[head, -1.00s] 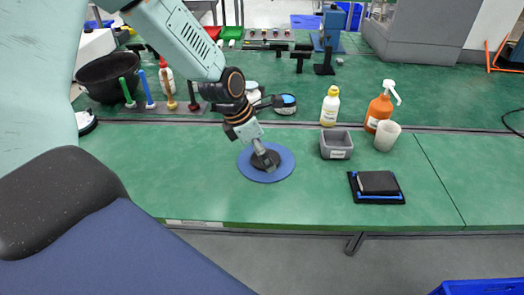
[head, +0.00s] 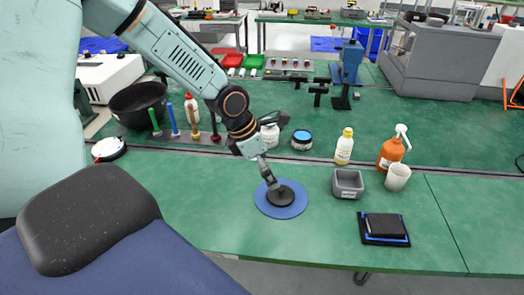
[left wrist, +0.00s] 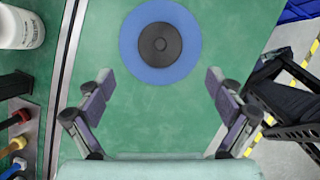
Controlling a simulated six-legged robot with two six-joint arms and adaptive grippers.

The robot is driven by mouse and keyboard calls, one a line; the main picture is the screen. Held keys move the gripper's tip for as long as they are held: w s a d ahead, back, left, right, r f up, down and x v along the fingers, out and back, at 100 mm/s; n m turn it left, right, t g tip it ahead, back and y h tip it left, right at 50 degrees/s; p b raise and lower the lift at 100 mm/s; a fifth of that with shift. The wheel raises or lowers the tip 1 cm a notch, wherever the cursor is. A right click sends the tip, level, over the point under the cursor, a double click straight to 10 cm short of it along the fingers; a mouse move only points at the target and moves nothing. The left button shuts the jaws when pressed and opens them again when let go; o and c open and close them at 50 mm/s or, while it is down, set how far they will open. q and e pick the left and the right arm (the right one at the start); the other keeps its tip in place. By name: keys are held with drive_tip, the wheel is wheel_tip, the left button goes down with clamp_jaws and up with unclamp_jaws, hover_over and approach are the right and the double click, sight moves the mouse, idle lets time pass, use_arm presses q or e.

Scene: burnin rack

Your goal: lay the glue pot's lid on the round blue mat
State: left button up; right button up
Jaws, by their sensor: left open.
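The dark round lid (head: 281,197) lies flat near the middle of the round blue mat (head: 299,211). In the left wrist view the lid (left wrist: 160,44) has the mat (left wrist: 132,62) showing all around it. My left gripper (left wrist: 160,80) is open and empty, its fingers spread wide, with the lid ahead of them and not between them. In the head view the left gripper (head: 277,150) is above the table at the mat's upper left; one finger overlaps the lid's edge in the picture. A white pot (head: 268,138), perhaps the glue pot, stands behind it, partly hidden. My right gripper is out of view.
A black pad (head: 384,228) lies near the front edge. Green table is clear around the mat.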

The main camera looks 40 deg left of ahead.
use_arm(q)
drive_tip(key=p+v, duration=0.1)
drive_tip(key=v, duration=0.2)
idle(0.6)
drive_tip(key=b, duration=0.4)
hover_over(270, 196)
wheel_tip(270, 196, down, 6)
drive_tip(key=shift+f, duration=0.1)
drive_tip(key=b+x, duration=0.5)
drive_tip(key=shift+w+d+f, duration=0.15)
